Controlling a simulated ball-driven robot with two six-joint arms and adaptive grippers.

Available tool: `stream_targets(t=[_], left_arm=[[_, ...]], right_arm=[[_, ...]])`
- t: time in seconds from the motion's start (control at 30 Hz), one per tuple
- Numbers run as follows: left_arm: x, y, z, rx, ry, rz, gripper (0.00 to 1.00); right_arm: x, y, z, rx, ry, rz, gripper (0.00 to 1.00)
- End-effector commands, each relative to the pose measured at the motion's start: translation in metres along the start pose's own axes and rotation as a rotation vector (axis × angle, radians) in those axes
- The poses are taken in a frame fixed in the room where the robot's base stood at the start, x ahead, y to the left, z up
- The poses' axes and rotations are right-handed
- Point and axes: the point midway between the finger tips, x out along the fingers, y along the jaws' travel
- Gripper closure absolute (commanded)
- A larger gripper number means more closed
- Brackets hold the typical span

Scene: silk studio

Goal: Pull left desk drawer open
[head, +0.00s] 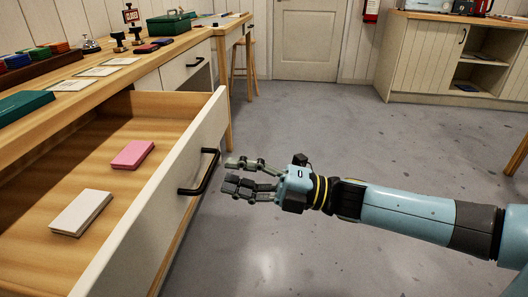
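A desk drawer (165,196) with a white front stands pulled well out at the left of the head view. A white stack of cards (81,212) and a pink block (133,154) lie on its wooden bottom. Its black bar handle (200,175) is on the front face. My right gripper (229,175) is just right of the handle, pointing left, with its fingers apart and nothing between them. A small gap seems to show between fingertips and handle. My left gripper is not in view.
The wooden desk top (150,63) holds papers, a bell (90,43), stamps and a green box (168,24). A second drawer (186,66) farther along is shut. A cabinet (440,60) stands at the back right. The grey floor (320,120) between is clear.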

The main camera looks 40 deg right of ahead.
Motion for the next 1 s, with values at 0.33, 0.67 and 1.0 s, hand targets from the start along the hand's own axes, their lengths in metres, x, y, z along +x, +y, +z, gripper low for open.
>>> stream_targets(t=[0.33, 0.67, 1.0], left_arm=[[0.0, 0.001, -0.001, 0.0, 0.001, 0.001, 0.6], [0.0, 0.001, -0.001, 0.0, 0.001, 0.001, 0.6], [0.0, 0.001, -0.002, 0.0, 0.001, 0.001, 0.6]], right_arm=[[-0.062, -0.001, 0.0, 0.001, 0.001, -0.002, 0.67], [-0.068, 0.0, 0.0, 0.0, 0.0, 0.001, 0.67], [-0.068, 0.0, 0.0, 0.0, 0.0, 0.001, 0.67]])
